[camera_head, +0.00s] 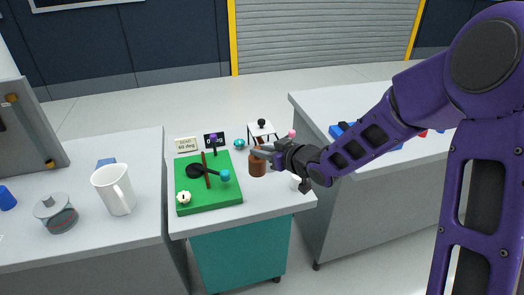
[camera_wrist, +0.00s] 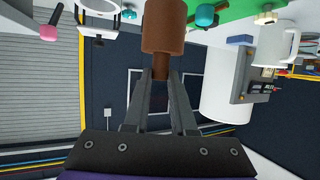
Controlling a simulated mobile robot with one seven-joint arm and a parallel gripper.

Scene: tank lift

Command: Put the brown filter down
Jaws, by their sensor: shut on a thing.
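The brown filter (camera_head: 257,166) is a short cylinder with a narrower neck. In the wrist view the filter (camera_wrist: 163,28) is at the top centre. My gripper (camera_head: 268,151) is shut on its neck, and the fingertips (camera_wrist: 160,82) meet there in the wrist view. In the head view the filter appears upright over the small middle table (camera_head: 277,201), just right of the green board (camera_head: 222,202). I cannot tell whether its base touches the table.
The green board holds a black pan-like part (camera_head: 194,171), a brown stick and a white timer-like knob (camera_head: 183,197). A white stand (camera_head: 262,128) with a black knob is behind the filter. A white mug (camera_head: 115,190) stands on the left counter. The table's front right is mostly clear.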

